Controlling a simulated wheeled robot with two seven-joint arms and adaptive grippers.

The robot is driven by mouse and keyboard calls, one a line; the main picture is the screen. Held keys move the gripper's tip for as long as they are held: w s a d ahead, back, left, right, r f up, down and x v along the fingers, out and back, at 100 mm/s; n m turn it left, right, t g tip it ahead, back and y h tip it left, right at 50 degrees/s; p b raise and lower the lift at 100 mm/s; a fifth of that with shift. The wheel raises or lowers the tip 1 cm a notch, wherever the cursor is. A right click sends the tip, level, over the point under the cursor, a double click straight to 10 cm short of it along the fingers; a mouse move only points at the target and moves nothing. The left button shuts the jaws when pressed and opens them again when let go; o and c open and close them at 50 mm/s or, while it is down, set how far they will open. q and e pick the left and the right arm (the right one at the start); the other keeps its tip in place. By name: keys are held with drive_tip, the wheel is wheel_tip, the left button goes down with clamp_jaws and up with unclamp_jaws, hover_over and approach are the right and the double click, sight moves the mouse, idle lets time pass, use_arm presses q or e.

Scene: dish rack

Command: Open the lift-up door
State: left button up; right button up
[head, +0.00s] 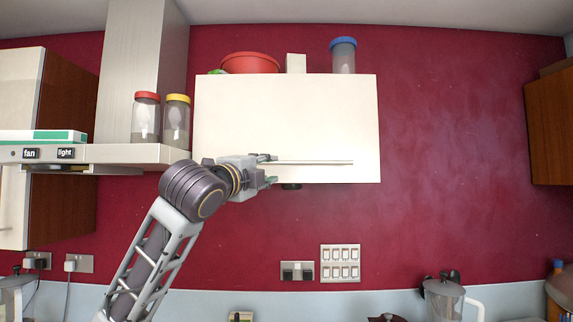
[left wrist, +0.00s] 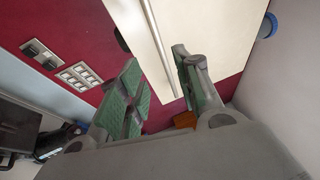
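The lift-up door (head: 290,115) is the cream front of a wall cabinet in the middle of the head view. It hangs flat and closed. A long thin horizontal bar handle (head: 320,162) runs along its lower part. My left gripper (head: 270,169) is at the handle's left end, near the door's bottom edge. In the left wrist view, the green-padded fingers of this gripper (left wrist: 158,75) are apart, and the handle (left wrist: 160,40) runs in line with the gap between them. I cannot tell whether they touch it. My right gripper is not in view.
A red bowl (head: 250,63) and a blue-lidded jar (head: 343,56) stand on top of the cabinet. The cooker hood (head: 120,153) with two jars is close on the left. Wall switches (head: 340,263) are below. The red wall right of the cabinet is clear.

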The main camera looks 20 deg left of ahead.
sight(286, 163)
use_arm(q)
drive_tip(key=shift+w, duration=0.1)
drive_tip(key=shift+p+x, duration=2.3)
drive_tip(key=shift+x, duration=4.5)
clamp_jaws()
